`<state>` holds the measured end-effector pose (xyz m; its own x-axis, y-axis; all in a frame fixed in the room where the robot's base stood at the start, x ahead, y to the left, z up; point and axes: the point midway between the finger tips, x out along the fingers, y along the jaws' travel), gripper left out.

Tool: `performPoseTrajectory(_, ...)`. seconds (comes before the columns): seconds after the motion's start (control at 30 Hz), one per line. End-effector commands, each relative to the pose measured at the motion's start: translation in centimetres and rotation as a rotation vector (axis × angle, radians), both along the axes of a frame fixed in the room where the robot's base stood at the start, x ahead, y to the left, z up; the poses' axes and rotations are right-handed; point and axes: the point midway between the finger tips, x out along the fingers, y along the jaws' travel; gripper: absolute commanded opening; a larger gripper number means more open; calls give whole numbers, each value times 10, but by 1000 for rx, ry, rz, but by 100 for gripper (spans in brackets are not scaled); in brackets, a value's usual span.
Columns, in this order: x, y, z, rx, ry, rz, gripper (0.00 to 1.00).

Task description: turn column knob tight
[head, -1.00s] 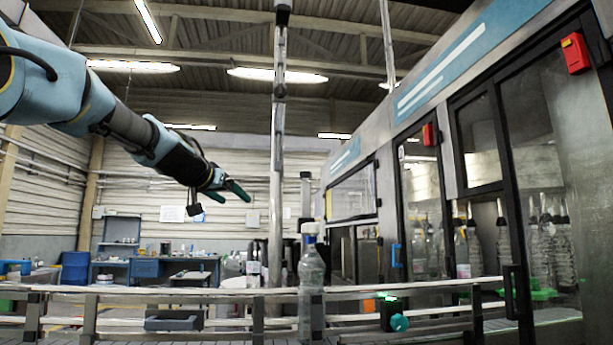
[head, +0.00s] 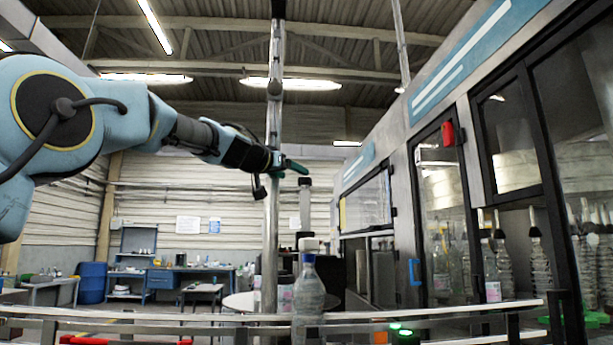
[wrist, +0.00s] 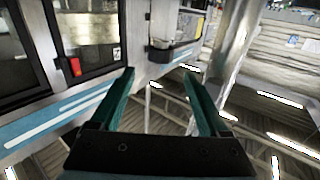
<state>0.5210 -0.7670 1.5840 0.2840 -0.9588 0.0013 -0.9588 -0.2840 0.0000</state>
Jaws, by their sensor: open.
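The metal column (head: 272,215) stands upright in the middle of the head view. A dark fitting (head: 275,88) sits high on it, and another dark fitting (head: 304,182) shows just right of it at gripper height; I cannot tell which is the knob. My gripper (head: 294,167) has green fingers, reaches in from the left and overlaps the column in the picture, just above the right-hand fitting. In the wrist view my gripper (wrist: 160,76) is open with nothing between its fingers. The column (wrist: 232,52) runs slanted beside the right finger there, and no knob is clear.
A conveyor rail (head: 170,325) crosses the front, with a clear bottle (head: 309,290) by the column. The glass-doored machine (head: 405,120) fills the right side. A blue bench (head: 165,280) and blue drum (head: 92,283) stand far back left.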

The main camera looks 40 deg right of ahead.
Motion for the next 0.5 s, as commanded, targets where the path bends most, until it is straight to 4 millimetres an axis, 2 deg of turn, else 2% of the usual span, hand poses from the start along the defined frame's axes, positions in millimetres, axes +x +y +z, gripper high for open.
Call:
performPoseTrajectory(0.03,2,-11,6,2,3,-3,79)
performPoseTrajectory(0.3,15,-53,5,2,4,-2,79)
performPoseTrajectory(0.5,22,-72,3,2,2,0,79)
